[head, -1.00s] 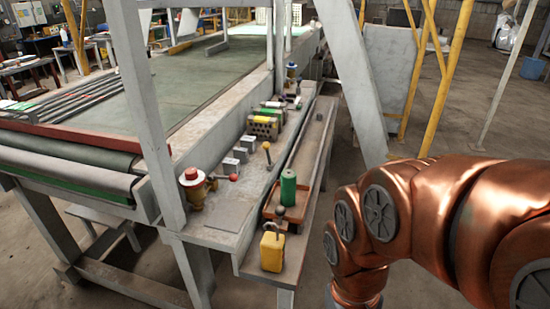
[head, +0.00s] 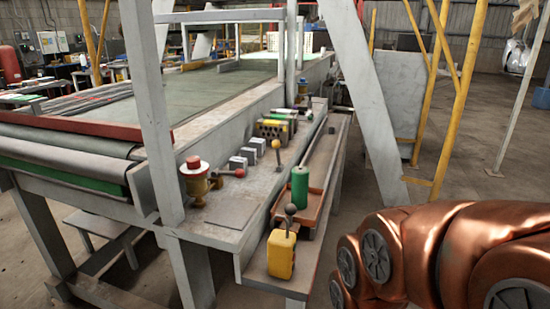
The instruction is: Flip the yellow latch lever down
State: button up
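A lever with a yellow knob (head: 276,144) stands upright on the grey ledge of the machine, behind the green cylinder. It is the only yellow lever I can make out. A yellow box (head: 281,254) with a dark ball-topped stick (head: 290,210) stands on the near end of the lower shelf. My copper-coloured arm shows at the lower right, apart from these things. My gripper is outside the picture.
A green cylinder (head: 300,186) stands in a rusty tray (head: 312,211) on the shelf. A brass valve with a red cap (head: 194,178) and several small grey blocks sit on the ledge. A slanted grey post (head: 363,95) rises behind the shelf. Floor on the right is open.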

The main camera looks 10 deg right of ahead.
aim_at(276, 143)
jog(key=k, duration=0.65)
jog(key=u, duration=0.65)
jog(key=i, duration=1.15)
jog(key=z, duration=0.05)
